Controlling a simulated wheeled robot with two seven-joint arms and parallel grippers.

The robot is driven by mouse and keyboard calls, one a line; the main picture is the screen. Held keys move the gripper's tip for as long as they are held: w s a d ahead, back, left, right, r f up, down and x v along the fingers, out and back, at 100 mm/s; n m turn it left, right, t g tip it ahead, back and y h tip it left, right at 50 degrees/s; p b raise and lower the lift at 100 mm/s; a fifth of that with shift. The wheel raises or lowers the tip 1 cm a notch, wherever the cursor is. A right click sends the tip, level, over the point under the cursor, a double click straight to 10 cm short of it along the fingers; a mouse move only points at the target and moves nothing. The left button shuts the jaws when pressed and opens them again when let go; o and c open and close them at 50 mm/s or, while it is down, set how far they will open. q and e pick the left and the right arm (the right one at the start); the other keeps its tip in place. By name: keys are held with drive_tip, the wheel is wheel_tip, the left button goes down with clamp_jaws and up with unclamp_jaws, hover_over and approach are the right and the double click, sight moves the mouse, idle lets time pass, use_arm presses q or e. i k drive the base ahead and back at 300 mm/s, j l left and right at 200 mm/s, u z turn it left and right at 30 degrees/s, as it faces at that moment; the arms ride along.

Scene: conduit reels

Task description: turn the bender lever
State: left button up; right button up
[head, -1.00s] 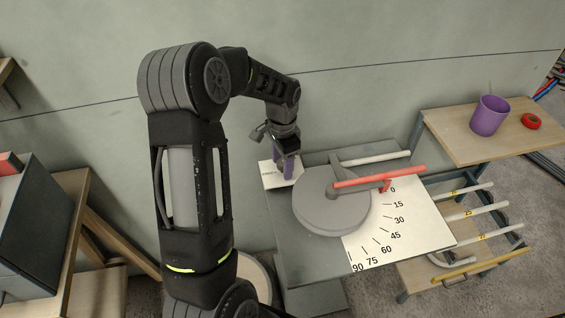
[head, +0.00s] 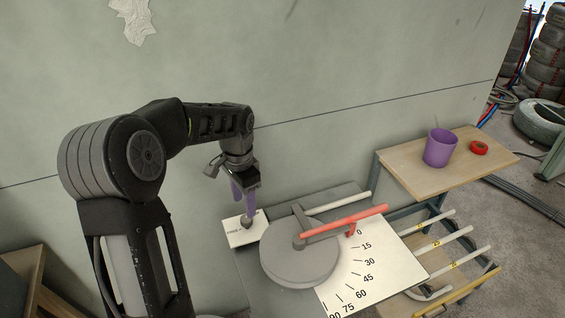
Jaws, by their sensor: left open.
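The bender has a round grey disc (head: 290,262) on a grey bench plate. Its lever (head: 345,220) has a red handle that points right and slightly up, near the 0 mark of the white angle scale (head: 372,272). A white conduit (head: 338,203) lies just behind the lever. My left gripper (head: 244,212), with purple fingers, is open, pointing down over a small white card (head: 236,236) left of the disc. It is apart from the lever. My right gripper is out of view.
A wooden table (head: 475,165) at the back right holds a purple cup (head: 440,147) and a red tape roll (head: 479,148). Below it, a lower rack (head: 450,285) carries several pale tubes. The wall stands close behind the bench. A wooden piece of furniture (head: 28,275) is at lower left.

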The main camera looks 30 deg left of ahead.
sight(342, 225)
drive_tip(key=k, duration=1)
